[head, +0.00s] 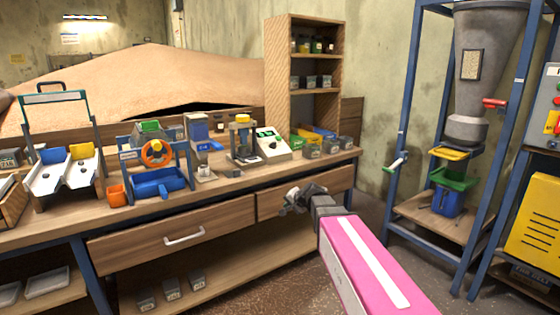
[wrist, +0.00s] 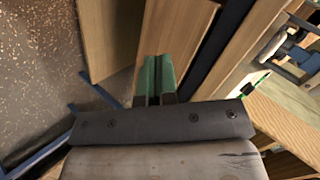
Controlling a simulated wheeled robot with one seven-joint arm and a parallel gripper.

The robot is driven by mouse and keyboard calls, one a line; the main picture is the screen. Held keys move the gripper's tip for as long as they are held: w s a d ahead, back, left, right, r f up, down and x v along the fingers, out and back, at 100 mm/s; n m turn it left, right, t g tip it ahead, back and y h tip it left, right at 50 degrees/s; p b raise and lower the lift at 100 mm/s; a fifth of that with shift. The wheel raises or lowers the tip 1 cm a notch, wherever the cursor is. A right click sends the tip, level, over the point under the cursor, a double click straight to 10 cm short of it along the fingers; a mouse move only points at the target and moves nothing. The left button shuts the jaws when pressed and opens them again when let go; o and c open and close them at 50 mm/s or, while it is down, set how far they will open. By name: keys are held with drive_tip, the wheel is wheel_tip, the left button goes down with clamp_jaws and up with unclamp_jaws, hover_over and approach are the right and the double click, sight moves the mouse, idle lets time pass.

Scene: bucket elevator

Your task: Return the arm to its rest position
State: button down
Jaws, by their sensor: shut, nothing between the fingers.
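My arm with its pink cover (head: 365,262) reaches in from the lower right in the head view. My gripper (head: 286,208) is at its far end, in front of the workbench drawers, below the bench top. In the wrist view my gripper (wrist: 158,75) shows two green fingers side by side, shut with nothing between them. The wrist view also shows wooden panels and a dark bench leg (wrist: 228,45) around the fingers. The distance to the drawer fronts is hard to tell.
The workbench (head: 235,185) carries several devices, including a blue tray unit (head: 158,183) and a press (head: 243,140). Its left drawer (head: 170,242) looks shut. A blue-framed hopper stand (head: 405,110) stands right. Open floor (head: 290,285) lies between bench and stand.

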drive_tip(key=s+d+f+n+g+h, duration=0.3)
drive_tip(key=s+d+f, duration=0.5)
drive_tip(key=s, duration=0.3)
drive_tip(key=s+d+f+n+g+h, duration=0.2)
drive_tip(key=s+d+f, duration=0.6)
drive_tip(key=s, duration=0.4)
drive_tip(key=g+h, duration=0.1)
drive_tip(key=g, duration=0.1)
drive_tip(key=shift+f+n+g+h, duration=0.2)
drive_tip(key=shift+n+g+h, duration=0.2)
